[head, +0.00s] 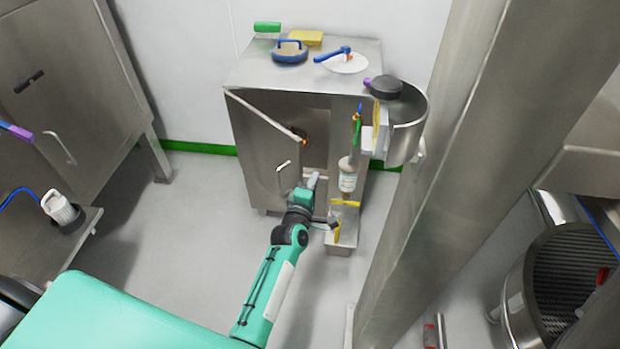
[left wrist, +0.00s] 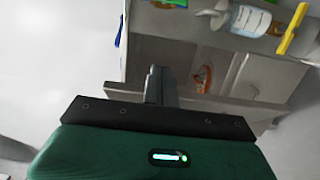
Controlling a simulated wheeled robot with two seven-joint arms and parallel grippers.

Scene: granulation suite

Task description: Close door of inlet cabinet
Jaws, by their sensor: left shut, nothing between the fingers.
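The steel inlet cabinet (head: 345,50) stands against the back wall. Its door (head: 258,150) is hinged at the left and stands partly open, swung outward, with a bar handle (head: 283,168) near its free edge. The dark interior shows behind it, with an orange-brown round part (head: 299,134), also visible in the left wrist view (left wrist: 202,78). My left gripper (head: 313,180) is shut and empty, low by the door's free edge in front of the opening. I cannot tell whether it touches the door. Its fingers (left wrist: 160,85) point toward the cabinet in the left wrist view. My right gripper is not in view.
A white-labelled bottle (head: 348,175) and a yellow-handled item (head: 345,203) hang on the cabinet's right side, near my gripper. A thick steel column (head: 470,140) stands to the right. The floor left of the door is clear.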

